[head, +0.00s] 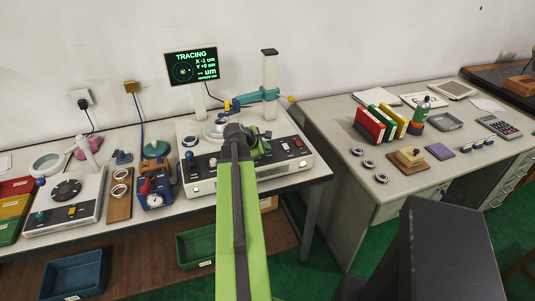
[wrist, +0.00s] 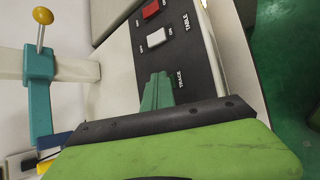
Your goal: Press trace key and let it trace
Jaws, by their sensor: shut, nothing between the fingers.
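The roundness machine (head: 205,172) stands on the left bench, with a dark front panel (wrist: 188,50). Its screen (head: 191,67) reads "TRACING" with X -1 um, Y +0 um and a dash for the result. My gripper (head: 262,148) is shut and empty at the panel; its green fingertips (wrist: 157,92) are beside the "TRACE" label (wrist: 179,80). The trace key is hidden behind the fingers, so contact cannot be told. A white key (wrist: 156,37) and a red key (wrist: 151,10) show beyond. The teal probe arm (head: 257,96) reaches from the column (head: 269,70) over the turntable area.
A blue gauge box (head: 154,192) and a wooden board with rings (head: 119,195) stand left of the machine. The right desk (head: 340,150) holds loose rings (head: 368,163), binders (head: 375,123) and a calculator (head: 499,126). A gap separates bench and desk.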

